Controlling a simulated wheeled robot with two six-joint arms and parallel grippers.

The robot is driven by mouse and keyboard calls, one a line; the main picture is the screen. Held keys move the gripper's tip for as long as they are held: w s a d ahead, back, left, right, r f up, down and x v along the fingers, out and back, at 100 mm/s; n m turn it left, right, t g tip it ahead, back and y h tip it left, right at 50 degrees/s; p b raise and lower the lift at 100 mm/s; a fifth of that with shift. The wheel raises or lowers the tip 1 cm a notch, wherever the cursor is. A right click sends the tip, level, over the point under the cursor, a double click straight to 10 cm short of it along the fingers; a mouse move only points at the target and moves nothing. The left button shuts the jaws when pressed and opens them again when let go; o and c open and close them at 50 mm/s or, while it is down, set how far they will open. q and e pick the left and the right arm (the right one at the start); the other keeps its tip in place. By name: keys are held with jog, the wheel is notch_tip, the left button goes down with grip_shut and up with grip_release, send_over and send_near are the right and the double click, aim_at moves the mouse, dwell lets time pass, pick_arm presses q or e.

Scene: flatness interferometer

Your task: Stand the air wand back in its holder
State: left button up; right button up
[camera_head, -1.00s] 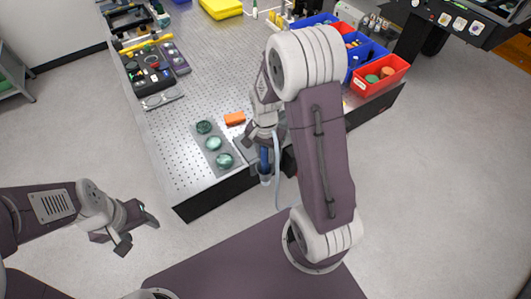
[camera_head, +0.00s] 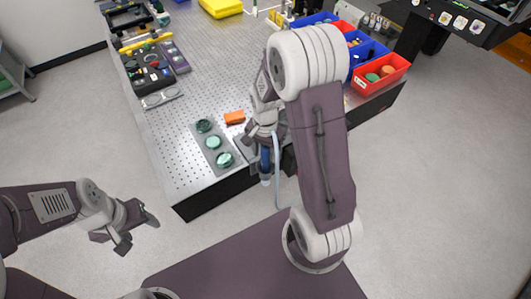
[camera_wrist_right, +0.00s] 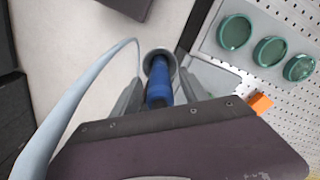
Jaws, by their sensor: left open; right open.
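The blue air wand (camera_head: 266,158) is at the front edge of the perforated table, below my right gripper (camera_head: 262,140). In the right wrist view the wand (camera_wrist_right: 159,85) points away from the camera, with its far end inside a round grey ring or cup (camera_wrist_right: 158,58), which looks like the holder. My right gripper's fingers (camera_wrist_right: 158,95) lie on either side of the wand, open; whether they touch it I cannot tell. A pale hose (camera_wrist_right: 75,90) curves beside the wand. My left gripper (camera_head: 133,229) is open and empty over the floor at the left.
A grey plate with green glass discs (camera_head: 213,143) lies left of the wand. An orange block (camera_head: 234,117) sits behind it. Red (camera_head: 380,75) and blue bins stand at the table's right side. The middle of the table (camera_head: 215,65) is clear.

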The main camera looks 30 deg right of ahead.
notch_tip(320, 180, up, 9)
jog(key=shift+f, duration=0.2)
dwell(0.6)
